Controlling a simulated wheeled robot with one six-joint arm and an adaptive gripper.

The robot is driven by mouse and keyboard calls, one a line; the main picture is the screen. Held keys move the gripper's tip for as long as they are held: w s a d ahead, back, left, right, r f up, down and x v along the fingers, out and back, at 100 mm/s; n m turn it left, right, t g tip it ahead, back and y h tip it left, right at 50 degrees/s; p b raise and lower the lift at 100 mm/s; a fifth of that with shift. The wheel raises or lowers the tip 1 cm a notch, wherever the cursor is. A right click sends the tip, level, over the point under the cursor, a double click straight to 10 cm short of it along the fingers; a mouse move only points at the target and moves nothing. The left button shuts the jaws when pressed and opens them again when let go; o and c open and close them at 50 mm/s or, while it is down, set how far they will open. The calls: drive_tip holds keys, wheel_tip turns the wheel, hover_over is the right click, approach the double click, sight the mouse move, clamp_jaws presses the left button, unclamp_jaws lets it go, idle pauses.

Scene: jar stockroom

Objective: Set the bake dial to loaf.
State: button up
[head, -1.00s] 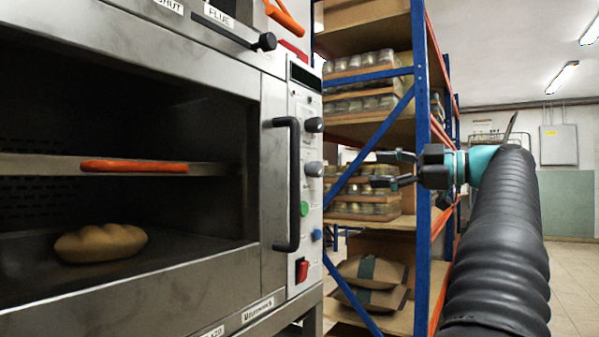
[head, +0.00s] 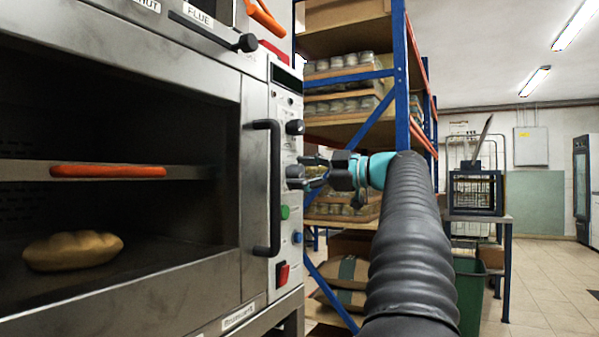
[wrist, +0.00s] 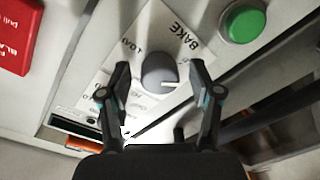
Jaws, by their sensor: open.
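The bake dial (wrist: 158,70) is a round grey knob on a white plate lettered BAKE, in the middle of the wrist view. A word that looks like LOAF (wrist: 131,46) is printed to the upper left of the knob, away from the pointer. My gripper (wrist: 160,78) is open, with one finger on each side of the dial; whether they touch it I cannot tell. In the head view my gripper (head: 308,171) is at the dial (head: 294,172) on the oven's control panel.
A green button (wrist: 242,20) is close to the dial plate. Another dark knob (head: 294,127) is above, and a blue knob (head: 297,238) and red switch (head: 282,271) below. The black oven handle (head: 270,190) stands out left of the panel. A blue-framed shelf (head: 401,75) is behind my arm.

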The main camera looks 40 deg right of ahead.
drive_tip(key=shift+w+a, duration=0.1)
drive_tip(key=shift+w, duration=0.15)
drive_tip(key=c, duration=1.1)
drive_tip(key=shift+c, duration=0.2)
